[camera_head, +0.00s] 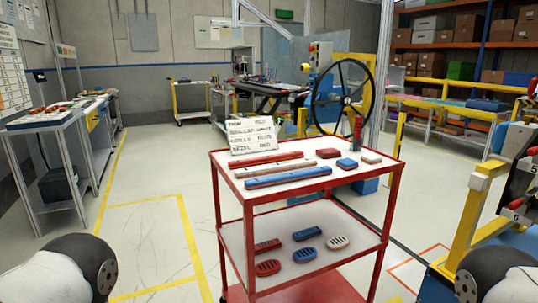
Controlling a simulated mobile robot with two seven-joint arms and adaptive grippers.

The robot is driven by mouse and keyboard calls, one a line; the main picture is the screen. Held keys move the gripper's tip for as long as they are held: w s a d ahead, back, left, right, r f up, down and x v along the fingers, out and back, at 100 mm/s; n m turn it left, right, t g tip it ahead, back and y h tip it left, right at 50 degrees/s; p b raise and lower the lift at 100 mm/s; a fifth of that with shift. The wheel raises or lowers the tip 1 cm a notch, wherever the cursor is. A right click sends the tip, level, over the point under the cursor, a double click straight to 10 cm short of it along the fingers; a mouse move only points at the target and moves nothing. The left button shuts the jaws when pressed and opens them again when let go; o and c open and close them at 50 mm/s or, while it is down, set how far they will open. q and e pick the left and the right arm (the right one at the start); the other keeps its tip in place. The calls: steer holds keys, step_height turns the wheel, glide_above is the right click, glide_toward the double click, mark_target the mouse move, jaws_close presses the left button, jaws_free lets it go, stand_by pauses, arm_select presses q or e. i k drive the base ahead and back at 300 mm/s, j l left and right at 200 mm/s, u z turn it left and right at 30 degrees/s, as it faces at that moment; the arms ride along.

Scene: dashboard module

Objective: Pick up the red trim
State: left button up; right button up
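The red trim (266,159) is a long, narrow bar lying flat on the top shelf of a red-framed cart (395,160), along the far left part of the shelf. A pale trim (275,169) lies just in front of it, and a blue trim (287,177) lies nearest to me. Nothing touches the red trim from above. Parts of my two arms show at the bottom left and bottom right corners, well apart from the cart. Neither gripper shows in the picture.
A white sign card (251,136) stands behind the trims. A small red block (328,153), blue block (347,163) and pale block (371,160) sit to the right. The lower shelf (235,235) holds several parts. A yellow frame (478,210) stands at right; floor left is clear.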

mark_target(240, 164)
steer(key=i+j+z, duration=0.1)
steer(key=j, duration=0.25)
steer(key=i+j+z, duration=0.15)
steer(key=j, duration=0.2)
steer(key=i+j+z, duration=0.1)
steer(key=j, duration=0.25)
steer(key=i+j+z, duration=0.1)
steer(key=j, duration=0.3)
steer(key=i, duration=0.1)
